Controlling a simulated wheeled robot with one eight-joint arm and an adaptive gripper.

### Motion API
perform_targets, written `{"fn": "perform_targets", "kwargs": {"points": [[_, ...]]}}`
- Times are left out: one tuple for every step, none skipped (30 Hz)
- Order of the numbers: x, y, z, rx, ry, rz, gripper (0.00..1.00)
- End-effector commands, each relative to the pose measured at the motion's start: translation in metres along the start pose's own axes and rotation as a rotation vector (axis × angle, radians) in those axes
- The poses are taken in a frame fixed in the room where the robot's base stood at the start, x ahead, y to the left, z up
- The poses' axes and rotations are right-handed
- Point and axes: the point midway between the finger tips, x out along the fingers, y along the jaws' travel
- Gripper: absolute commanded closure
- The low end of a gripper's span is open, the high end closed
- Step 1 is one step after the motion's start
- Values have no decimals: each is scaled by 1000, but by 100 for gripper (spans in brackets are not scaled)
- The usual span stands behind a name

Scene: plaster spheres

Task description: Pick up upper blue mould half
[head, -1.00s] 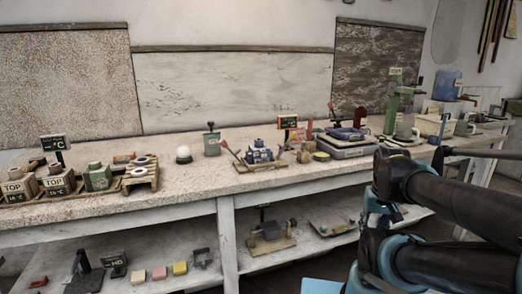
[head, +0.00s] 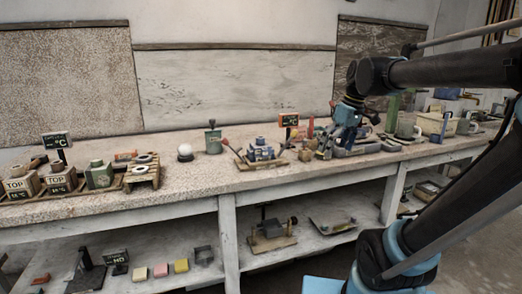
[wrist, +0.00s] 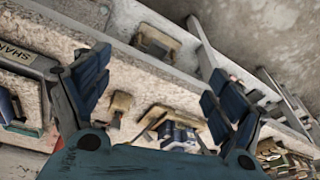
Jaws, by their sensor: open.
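The blue mould (head: 261,151) sits on a small wooden tray (head: 281,160) on the workbench. Its upper half appears to be the top part, with a small knob, but the seam is too small to make out. In the wrist view a blue block (wrist: 180,134), apparently this mould, lies low in the picture, partly hidden by my gripper's body. My gripper (head: 326,151) is above the bench, right of the tray in the head view. In the wrist view my gripper (wrist: 158,98) has its two dark blue fingers spread wide with nothing between them.
Moulds marked TOP (head: 20,187) are at the far left.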

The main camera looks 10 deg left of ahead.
Motion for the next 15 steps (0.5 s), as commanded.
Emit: {"fn": "perform_targets", "kwargs": {"points": [[-11, -2, -24, -69, 5, -19, 13], [-16, -3, -37, -111, 10, -31, 13], [-24, -5, -54, -167, 15, -46, 13], [-29, -7, -67, -209, 20, -56, 13], [-34, -9, -80, -251, 25, -68, 13], [-40, -12, -97, -306, 32, -83, 13], [-44, -15, -110, -348, 37, -94, 13], [-48, -18, -123, -389, 43, -105, 13], [-54, -22, -140, -443, 51, -120, 13], [-57, -25, -152, -483, 57, -130, 13], [-61, -29, -163, -522, 63, -140, 13], [-65, -34, -178, -571, 71, -153, 13], [-68, -37, -189, -606, 77, -162, 13], [-70, -41, -198, -639, 82, -170, 13], [-73, -45, -210, -678, 90, -181, 13]]}}
